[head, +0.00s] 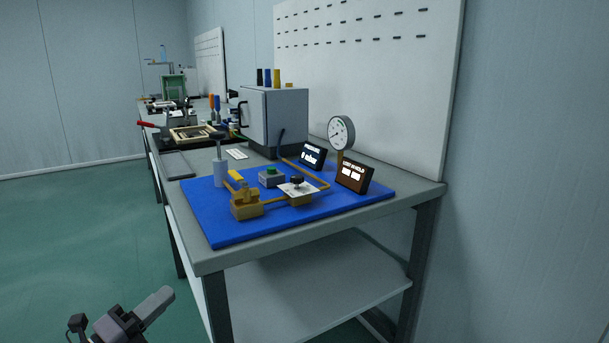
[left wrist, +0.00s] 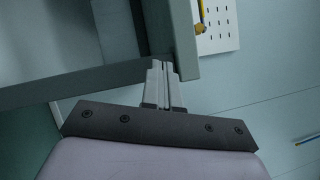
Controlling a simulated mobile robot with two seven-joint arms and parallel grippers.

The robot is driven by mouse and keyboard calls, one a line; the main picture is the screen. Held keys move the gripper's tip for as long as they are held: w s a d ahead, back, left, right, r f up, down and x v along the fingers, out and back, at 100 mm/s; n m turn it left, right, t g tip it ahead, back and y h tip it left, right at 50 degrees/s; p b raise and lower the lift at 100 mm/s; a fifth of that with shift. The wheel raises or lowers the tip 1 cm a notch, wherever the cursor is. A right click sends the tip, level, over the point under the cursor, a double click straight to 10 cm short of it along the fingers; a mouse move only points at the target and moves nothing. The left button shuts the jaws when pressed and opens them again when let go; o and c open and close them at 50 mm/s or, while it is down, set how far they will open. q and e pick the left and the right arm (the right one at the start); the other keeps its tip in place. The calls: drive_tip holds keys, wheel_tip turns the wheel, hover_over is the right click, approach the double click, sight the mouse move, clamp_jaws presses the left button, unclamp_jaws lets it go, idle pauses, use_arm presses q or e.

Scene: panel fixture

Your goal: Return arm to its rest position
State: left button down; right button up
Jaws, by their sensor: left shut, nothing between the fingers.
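My left gripper (head: 155,303) is low at the bottom left of the head view, over the green floor and left of the workbench. It is apart from everything on the bench. In the left wrist view its two grey fingers (left wrist: 162,68) are together with nothing between them, and the bench edge shows beyond them. My right gripper does not show in either view.
The grey workbench (head: 425,187) carries a blue mat (head: 230,232) with a brass valve assembly (head: 246,207), a round gauge (head: 341,132) and two small displays. A grey cabinet (head: 285,115) stands behind. Open floor (head: 85,240) lies left of the bench.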

use_arm(q)
drive_tip(key=s+d+f+n+g+y, duration=0.35)
drive_tip(key=s+d+f+n, duration=0.35)
drive_tip(key=s+n, duration=0.45)
drive_tip(key=s+d+f+n+g+y, duration=0.2)
drive_tip(key=s+d+f+n+y, duration=0.2)
drive_tip(key=s+f+n, duration=0.65)
drive_tip(key=s+a+r+n+p, duration=0.1)
drive_tip(key=a+r+p, duration=0.1)
drive_tip(key=r+p, duration=0.6)
drive_tip(key=s+a+r+n+g+y+p, duration=0.1)
drive_tip(key=s+a+r+n+p, duration=0.1)
drive_tip(key=r+p, duration=0.6)
drive_tip(key=p, duration=0.7)
drive_tip(key=shift+a, duration=0.3)
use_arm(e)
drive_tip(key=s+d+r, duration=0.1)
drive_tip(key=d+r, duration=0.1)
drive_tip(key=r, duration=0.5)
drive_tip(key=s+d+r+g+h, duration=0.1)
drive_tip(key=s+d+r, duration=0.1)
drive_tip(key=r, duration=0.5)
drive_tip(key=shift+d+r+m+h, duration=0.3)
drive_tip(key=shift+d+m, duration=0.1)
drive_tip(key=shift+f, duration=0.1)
